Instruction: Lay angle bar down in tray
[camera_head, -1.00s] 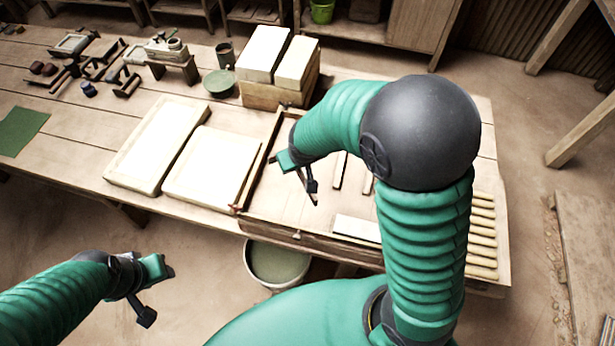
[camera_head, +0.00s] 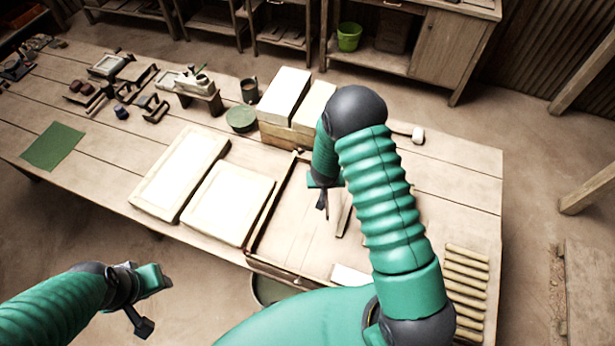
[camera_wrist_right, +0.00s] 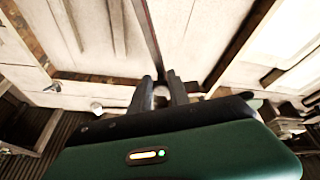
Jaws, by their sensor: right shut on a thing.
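My right gripper (camera_head: 322,208) hangs above the left part of the wooden tray (camera_head: 268,222). In the right wrist view its fingers (camera_wrist_right: 163,92) are shut on a thin dark bar (camera_wrist_right: 148,32), which looks like the angle bar. The bar runs from the fingers to the picture's top, over the pale tray floor. In the head view the bar is hard to tell from the dark fingers. Whether it touches the tray cannot be told. My left gripper (camera_head: 152,300) is at the lower left, off the table's front edge, with no object visible in it; its opening is unclear.
Two framed pale slabs (camera_head: 229,202) lie left of the tray. Pale blocks (camera_head: 284,93) stand behind it. Strips (camera_head: 344,220) and a pale piece (camera_head: 350,275) lie in the tray. Several rods (camera_head: 466,285) lie at right. A bucket (camera_head: 270,290) stands below the front edge.

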